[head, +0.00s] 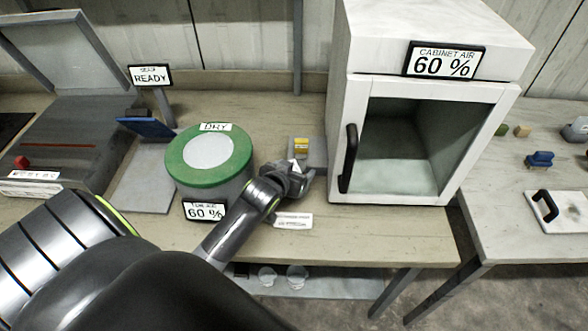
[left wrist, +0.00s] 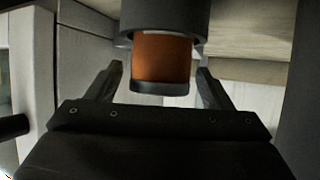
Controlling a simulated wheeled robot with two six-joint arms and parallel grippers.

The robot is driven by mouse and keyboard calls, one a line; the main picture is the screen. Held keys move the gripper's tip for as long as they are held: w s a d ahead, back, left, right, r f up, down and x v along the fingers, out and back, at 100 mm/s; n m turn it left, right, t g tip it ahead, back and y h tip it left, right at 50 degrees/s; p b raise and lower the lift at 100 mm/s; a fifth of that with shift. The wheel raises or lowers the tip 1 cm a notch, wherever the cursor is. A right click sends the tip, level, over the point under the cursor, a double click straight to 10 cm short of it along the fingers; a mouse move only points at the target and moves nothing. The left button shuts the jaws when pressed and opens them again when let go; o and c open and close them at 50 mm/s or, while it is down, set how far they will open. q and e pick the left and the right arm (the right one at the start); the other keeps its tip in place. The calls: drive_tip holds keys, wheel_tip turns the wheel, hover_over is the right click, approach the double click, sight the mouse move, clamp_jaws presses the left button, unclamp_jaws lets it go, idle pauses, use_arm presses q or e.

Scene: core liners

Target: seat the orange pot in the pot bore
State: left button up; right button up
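In the left wrist view the orange pot (left wrist: 163,57) is a short cylinder with a dark band at its lower end. A wider dark round part (left wrist: 163,15) adjoins its upper end; I cannot tell whether this is the pot bore. My left gripper (left wrist: 160,72) has its fingers apart, one on each side of the pot, with narrow gaps showing. The orange pot cannot be made out there. My right gripper is out of view.
A green-rimmed drum (head: 176,164) marked DRY stands left of my gripper. A white cabinet (head: 430,130) with an open front and black handle stands close on the right. A label plate (head: 293,221) lies in front. Bare table (head: 380,240) shows below the cabinet.

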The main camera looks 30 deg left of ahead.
use_arm(q)
drive_tip(key=shift+r, duration=0.2)
drive_tip(key=shift+s, duration=0.2)
drive_tip(key=v, duration=1.1)
drive_tip(key=shift+s+r+b, duration=0.2)
drive_tip(key=shift+s+b, duration=0.05)
drive_tip(key=shift+b, duration=0.15)
drive_tip(key=shift+f, duration=0.1)
